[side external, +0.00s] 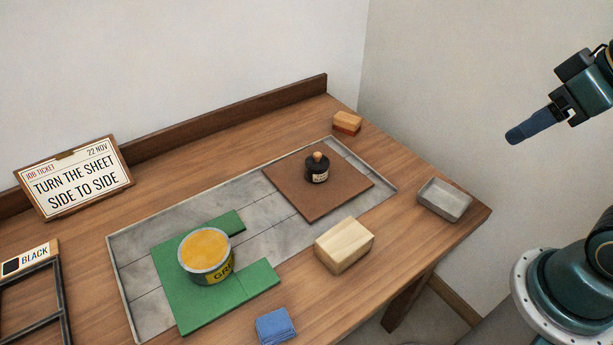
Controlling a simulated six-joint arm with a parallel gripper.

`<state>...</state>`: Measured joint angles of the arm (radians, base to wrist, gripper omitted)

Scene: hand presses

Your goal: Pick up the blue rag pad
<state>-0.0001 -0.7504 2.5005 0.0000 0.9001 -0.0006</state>
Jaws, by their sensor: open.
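The blue rag pad (276,326) lies on the wooden bench near its front edge, just in front of the green piece. It looks like a small folded cloth block. My gripper (517,135) is at the upper right, raised well above the bench and far from the pad. It is open and I see nothing held in it; its fingers show side-on, so the gap between them is hidden.
A yellow-topped tin (206,257) stands on a green piece (180,312) in the grey tray (118,280). A pale wooden block (344,245) sits right of the pad. A dark bottle (317,168) stands on a brown board (285,187). A grey dish (444,199) is at right.

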